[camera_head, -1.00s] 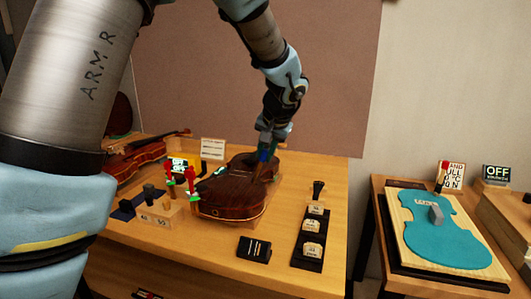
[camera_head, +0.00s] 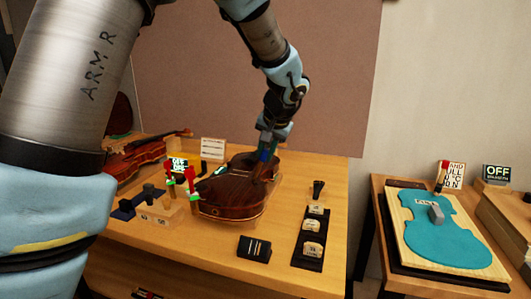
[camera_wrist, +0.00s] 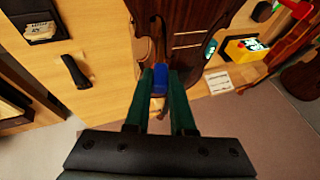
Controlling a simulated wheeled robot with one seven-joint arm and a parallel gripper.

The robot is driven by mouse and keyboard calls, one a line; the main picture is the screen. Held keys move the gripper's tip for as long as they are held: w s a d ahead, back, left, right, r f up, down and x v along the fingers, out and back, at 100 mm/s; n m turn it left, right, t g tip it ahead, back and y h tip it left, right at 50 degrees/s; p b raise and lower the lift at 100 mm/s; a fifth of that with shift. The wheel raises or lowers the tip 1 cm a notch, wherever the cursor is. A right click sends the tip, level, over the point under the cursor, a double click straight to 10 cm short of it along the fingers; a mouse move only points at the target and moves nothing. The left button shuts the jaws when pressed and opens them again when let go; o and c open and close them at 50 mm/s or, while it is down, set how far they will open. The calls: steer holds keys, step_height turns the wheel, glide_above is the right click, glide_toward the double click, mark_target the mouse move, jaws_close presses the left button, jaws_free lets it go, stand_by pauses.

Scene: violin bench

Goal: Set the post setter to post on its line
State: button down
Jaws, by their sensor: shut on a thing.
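A dark brown violin body (camera_head: 232,205) lies on the wooden bench; part of it shows at the top of the wrist view (camera_wrist: 190,25). My gripper (camera_wrist: 162,90) has two green fingers shut on a small blue piece (camera_wrist: 160,76) at the far end of the violin. I take the blue piece to be the post setter's handle, but cannot tell for sure. In the head view my gripper (camera_head: 266,152) reaches down onto the violin's far right end. The setter's line and post marking are too small to read.
Two red-topped clamps (camera_head: 190,176) stand at the violin's left end. A dark block with pale lines (camera_head: 254,249) and a black tray of labelled pieces (camera_head: 308,258) are in front. Another violin (camera_head: 135,155) lies at left. A side table holds a teal violin shape (camera_head: 450,240).

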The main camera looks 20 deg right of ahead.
steer(key=t+y+b, duration=0.1)
steer(key=b, duration=0.1)
steer(key=s+d+f+b, duration=0.1)
steer(key=b, duration=0.2)
steer(key=shift+s+d+m+t+y, duration=0.2)
steer(key=shift+d+m+t+y, duration=0.1)
steer(key=shift+t+y, duration=0.1)
steer(key=c, duration=0.8)
jaws_free()
steer(key=shift+o, duration=0.2)
steer(key=b+v, duration=0.2)
steer(key=v, duration=0.8)
steer(key=shift+s+r, duration=0.25)
